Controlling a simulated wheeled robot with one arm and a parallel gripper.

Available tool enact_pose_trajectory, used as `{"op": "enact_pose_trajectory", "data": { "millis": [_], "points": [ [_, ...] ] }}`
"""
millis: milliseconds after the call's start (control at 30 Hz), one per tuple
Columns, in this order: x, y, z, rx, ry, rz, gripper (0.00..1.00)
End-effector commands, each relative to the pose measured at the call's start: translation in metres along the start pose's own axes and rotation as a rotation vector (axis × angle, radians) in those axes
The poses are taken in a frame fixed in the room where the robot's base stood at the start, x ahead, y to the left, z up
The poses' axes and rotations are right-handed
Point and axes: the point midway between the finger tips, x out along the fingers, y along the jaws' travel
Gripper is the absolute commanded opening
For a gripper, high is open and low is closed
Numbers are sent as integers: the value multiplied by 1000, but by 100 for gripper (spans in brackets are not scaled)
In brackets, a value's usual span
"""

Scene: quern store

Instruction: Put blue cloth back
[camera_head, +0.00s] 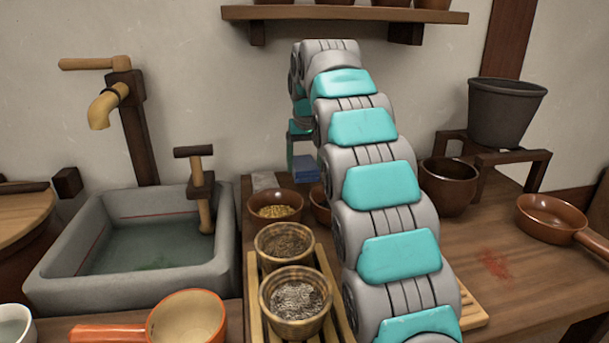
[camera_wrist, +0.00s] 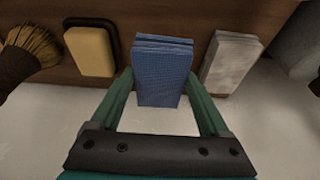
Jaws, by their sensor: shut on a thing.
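The blue cloth (camera_wrist: 162,72) is a folded, layered block. In the wrist view it sits between the two green fingers of my gripper (camera_wrist: 160,78), which is shut on it. In the head view the cloth (camera_head: 306,169) shows as a small blue block under the end of my arm, near the wall at the back of the counter. My arm hides much of the gripper there. I cannot tell whether the cloth touches the counter.
In the wrist view a pale grey folded block (camera_wrist: 231,63) lies right of the cloth; a yellow sponge (camera_wrist: 90,50) and a bristled brush (camera_wrist: 35,42) lie left. In the head view a stone sink (camera_head: 60,275) and several bowls, including one with grain (camera_head: 274,205), stand nearby.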

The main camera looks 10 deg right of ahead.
Motion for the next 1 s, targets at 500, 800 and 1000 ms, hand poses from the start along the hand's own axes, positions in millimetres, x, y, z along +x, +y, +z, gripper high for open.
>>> {"op": "enact_pose_trajectory", "data": {
  "millis": [500,800,1000],
  "points": [
    [36,1,9,1,-4,0,27],
    [38,0,8,0,-1,0,27],
    [39,0,8,0,-1,0,92]
  ]
}}
